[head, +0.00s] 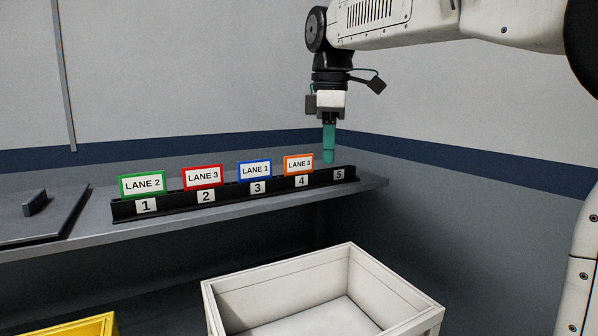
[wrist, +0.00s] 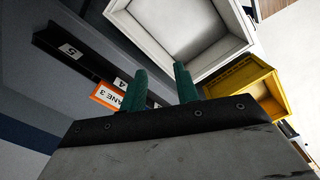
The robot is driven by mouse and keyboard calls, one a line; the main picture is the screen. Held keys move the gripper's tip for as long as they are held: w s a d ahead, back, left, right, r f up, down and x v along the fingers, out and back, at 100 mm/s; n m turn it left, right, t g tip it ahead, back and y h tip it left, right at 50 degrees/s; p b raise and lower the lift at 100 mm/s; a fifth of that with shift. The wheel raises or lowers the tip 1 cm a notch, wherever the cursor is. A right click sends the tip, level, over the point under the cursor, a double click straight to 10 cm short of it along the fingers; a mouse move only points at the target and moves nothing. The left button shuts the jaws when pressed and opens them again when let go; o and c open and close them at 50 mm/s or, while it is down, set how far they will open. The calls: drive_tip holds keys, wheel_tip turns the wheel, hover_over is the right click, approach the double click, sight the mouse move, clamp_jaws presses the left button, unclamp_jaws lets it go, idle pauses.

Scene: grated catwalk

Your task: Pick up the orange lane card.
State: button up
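The orange lane card (head: 299,164), printed "LANE 3", stands upright in slot 4 of the black numbered rack (head: 231,194). My gripper (head: 328,158) points down above the slot 5 end of the rack, right of the orange card and apart from it. In the wrist view my gripper (wrist: 160,69) has its two teal fingers spread, with nothing held between them. There the orange card (wrist: 108,96) lies left of the fingers, its right part hidden behind the left finger. The rack (wrist: 80,55) also shows there.
Green (head: 142,184), red (head: 203,177) and blue (head: 255,170) cards stand in slots 1, 2 and 3. Slot 5 is empty. The rack sits on a grey shelf (head: 375,183) before a wall. A white crate (head: 392,290) and a yellow crate (head: 75,328) are below in front.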

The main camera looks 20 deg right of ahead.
sight(299, 159)
drive_tip(key=w+r+n, duration=0.1)
drive_tip(key=w+n, duration=0.1)
drive_tip(key=w, duration=0.2)
drive_tip(key=w+a+n, duration=0.1)
drive_tip(key=w+n, duration=0.1)
drive_tip(key=w, duration=0.2)
drive_tip(key=w+r+n, duration=0.1)
drive_tip(key=w+n, duration=0.1)
drive_tip(key=w, duration=0.2)
drive_tip(key=shift+w+a+r+n, duration=0.2)
drive_tip(key=shift+w+r+n, duration=0.1)
drive_tip(key=shift+n, duration=0.1)
wheel_tip(299, 159, down, 8)
drive_tip(key=shift+w+r, duration=0.1)
drive_tip(key=shift+r, duration=0.1)
clamp_jaws()
